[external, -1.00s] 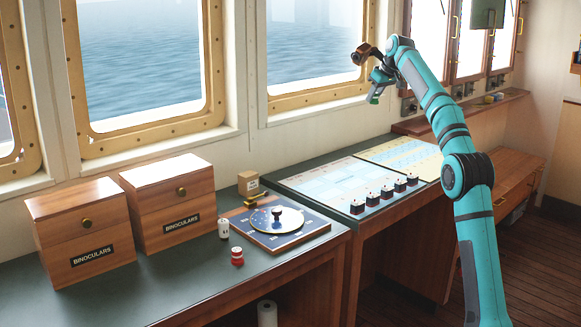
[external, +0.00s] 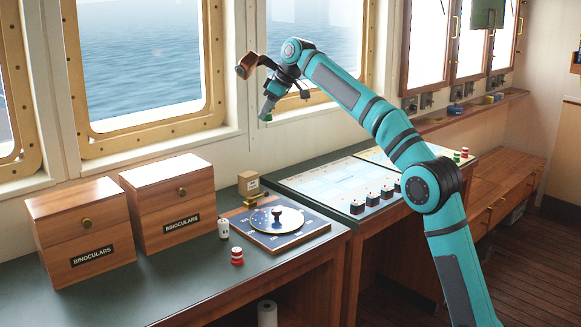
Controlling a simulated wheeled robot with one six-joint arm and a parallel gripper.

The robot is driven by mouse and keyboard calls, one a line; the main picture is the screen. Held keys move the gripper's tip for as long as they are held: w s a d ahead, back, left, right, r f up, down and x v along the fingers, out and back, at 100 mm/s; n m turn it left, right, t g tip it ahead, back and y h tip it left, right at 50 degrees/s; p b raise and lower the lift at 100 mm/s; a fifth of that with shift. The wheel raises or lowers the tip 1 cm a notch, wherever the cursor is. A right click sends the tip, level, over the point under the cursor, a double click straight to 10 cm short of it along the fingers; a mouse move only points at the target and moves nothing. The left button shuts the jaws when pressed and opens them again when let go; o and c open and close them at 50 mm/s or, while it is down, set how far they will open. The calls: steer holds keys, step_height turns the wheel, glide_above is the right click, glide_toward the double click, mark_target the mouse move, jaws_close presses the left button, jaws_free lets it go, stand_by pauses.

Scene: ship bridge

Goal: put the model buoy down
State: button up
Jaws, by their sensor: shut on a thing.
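My gripper (external: 268,104) is high above the counter, in front of the window frame. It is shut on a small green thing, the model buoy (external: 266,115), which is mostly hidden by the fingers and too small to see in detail. Below on the dark green counter (external: 185,258) stand a red-and-white model buoy (external: 237,256) and a small white piece (external: 223,228).
A blue board with a round dial (external: 276,219) lies at the counter's right end, a small wooden block (external: 249,184) behind it. Two binocular boxes (external: 83,230) (external: 170,205) fill the left. The counter's front is clear.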

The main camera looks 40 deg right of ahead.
steer(key=s+a+n+g+y, duration=0.15)
steer(key=s+a, duration=0.35)
steer(key=a, duration=1)
steer(key=s+a+n+g, duration=0.1)
steer(key=s+a+n, duration=0.35)
steer(key=a, duration=1.05)
steer(key=s+a+n+g+y, duration=0.1)
steer(key=s+a, duration=0.5)
steer(key=a, duration=0.9)
step_height(320, 180, down, 18)
steer(key=shift+d+f, duration=0.2)
steer(key=shift+f, duration=0.05)
steer(key=shift+s+t, duration=0.1)
steer(key=shift+t, duration=0.15)
steer(key=shift+f, duration=5)
steer(key=shift+f, duration=0.1)
steer(key=o, duration=0.9)
steer(key=shift+o, duration=0.2)
